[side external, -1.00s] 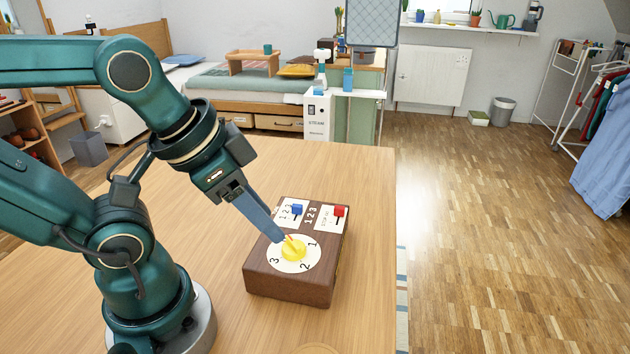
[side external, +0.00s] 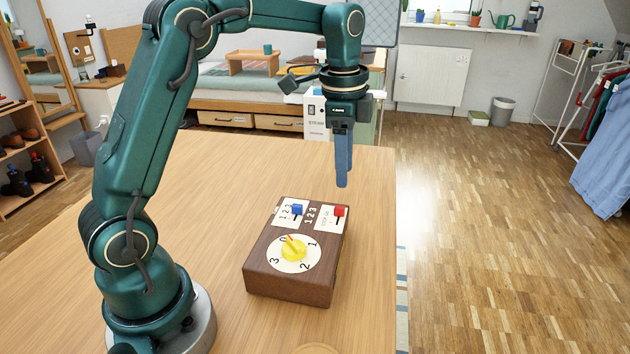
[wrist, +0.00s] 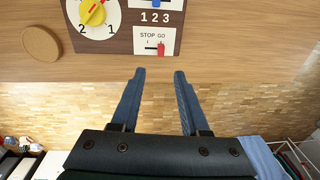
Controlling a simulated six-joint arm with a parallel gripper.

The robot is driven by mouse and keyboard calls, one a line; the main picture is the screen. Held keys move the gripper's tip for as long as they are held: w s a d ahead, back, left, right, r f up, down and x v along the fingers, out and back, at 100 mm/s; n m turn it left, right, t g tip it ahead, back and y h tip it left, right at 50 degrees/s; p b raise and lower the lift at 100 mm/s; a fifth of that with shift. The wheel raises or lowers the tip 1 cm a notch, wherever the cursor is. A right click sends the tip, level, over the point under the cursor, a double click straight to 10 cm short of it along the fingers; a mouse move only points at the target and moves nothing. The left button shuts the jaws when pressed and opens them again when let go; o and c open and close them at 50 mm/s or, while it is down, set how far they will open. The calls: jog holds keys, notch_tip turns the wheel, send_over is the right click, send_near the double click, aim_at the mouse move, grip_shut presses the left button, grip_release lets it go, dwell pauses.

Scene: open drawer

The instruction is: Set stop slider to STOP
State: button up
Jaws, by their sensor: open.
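The brown wooden control box (side external: 290,286) sits on the table. Its stop slider has a red knob (side external: 339,211) on a white plate at the box's far right corner. In the wrist view the red knob (wrist: 161,49) stands at the GO end of the slot, and STOP is at the other end. My gripper (side external: 342,184) points down above the box's far right corner, apart from the slider. In the wrist view my gripper (wrist: 159,73) has its two blue fingers spread with nothing between them, and the red knob is just beyond the tips.
The box also carries a yellow dial (side external: 293,250) with numbers and a slider with a blue knob (side external: 297,209). A round wooden disc (wrist: 41,43) lies on the table. The table's right edge is close to the box. The tabletop left of the box is clear.

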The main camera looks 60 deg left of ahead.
aim_at(340, 207)
jog(key=f, duration=0.1)
jog(key=a+f, duration=0.1)
jog(key=f, duration=0.1)
jog(key=shift+w+f+g, duration=0.1)
jog(key=shift+f+g, duration=0.15)
jog(key=shift+g, duration=0.15)
jog(key=shift+f, duration=2.35)
grip_shut()
